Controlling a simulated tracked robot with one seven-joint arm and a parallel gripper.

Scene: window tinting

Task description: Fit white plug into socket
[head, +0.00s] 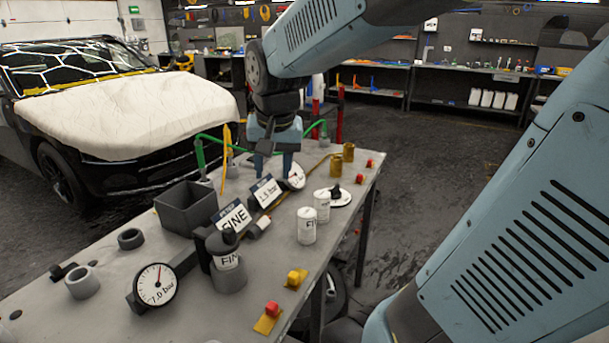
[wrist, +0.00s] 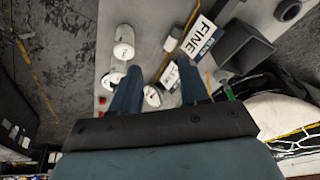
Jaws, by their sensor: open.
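A small white piece (head: 262,224), which may be the white plug, lies on the table just beside the FINE card. It also shows in the wrist view (wrist: 170,43), beyond my fingertips. My gripper (head: 273,174) points down over the far part of the table, near the second card and a round gauge. In the wrist view its two fingers (wrist: 158,66) are apart with nothing held between them. I cannot tell for sure which part is the socket. A grey ring (head: 82,283) and a darker ring (head: 131,238) stand at the near left.
A grey open box (head: 185,207), the FINE card (head: 233,217) and a large gauge (head: 156,285) stand on the table (head: 105,309). White canisters (head: 307,226) stand toward the right edge. Red and yellow buttons (head: 272,309) line that edge. A car (head: 110,115) is behind left.

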